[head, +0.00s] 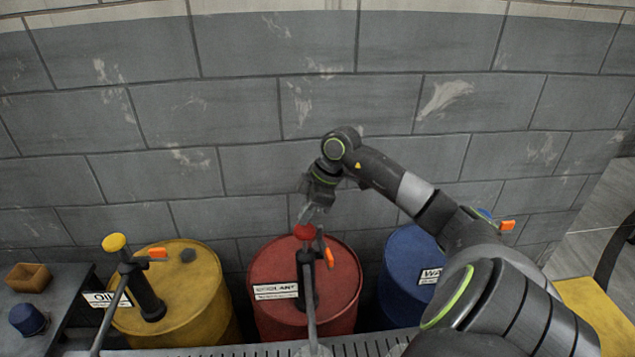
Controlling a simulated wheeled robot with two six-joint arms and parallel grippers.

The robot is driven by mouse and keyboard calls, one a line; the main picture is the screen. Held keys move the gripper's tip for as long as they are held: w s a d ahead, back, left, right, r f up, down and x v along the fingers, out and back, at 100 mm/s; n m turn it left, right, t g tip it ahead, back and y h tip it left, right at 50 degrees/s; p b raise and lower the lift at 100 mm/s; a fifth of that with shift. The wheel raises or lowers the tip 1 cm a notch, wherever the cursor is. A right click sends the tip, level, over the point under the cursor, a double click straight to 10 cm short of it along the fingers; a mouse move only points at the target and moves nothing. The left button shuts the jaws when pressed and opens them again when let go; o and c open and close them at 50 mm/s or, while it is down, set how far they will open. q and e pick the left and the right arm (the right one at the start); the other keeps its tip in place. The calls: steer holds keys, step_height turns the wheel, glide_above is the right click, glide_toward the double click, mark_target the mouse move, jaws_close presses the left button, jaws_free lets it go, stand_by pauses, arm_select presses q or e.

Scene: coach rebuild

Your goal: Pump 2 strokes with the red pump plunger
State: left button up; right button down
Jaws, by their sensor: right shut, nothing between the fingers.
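The red pump plunger (304,231) is a red knob on top of a dark pump that stands upright on the red drum (345,270). The drum has a white label, partly hidden by the pump. My right gripper (307,217) is just above the red knob, pointing down, with its fingers shut and nothing between them. I cannot tell whether the fingertips touch the knob. My left gripper is not in view.
A yellow drum (205,290) with a yellow-knobbed pump (114,243) stands to the left. A blue drum (400,265) stands to the right, partly behind my right arm. A grey block wall (250,110) closes the back. A dark table (60,285) holds small items at far left.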

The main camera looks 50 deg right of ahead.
step_height(320, 180, up, 6)
steer(key=p, duration=0.5)
stand_by(0.4)
stand_by(0.3)
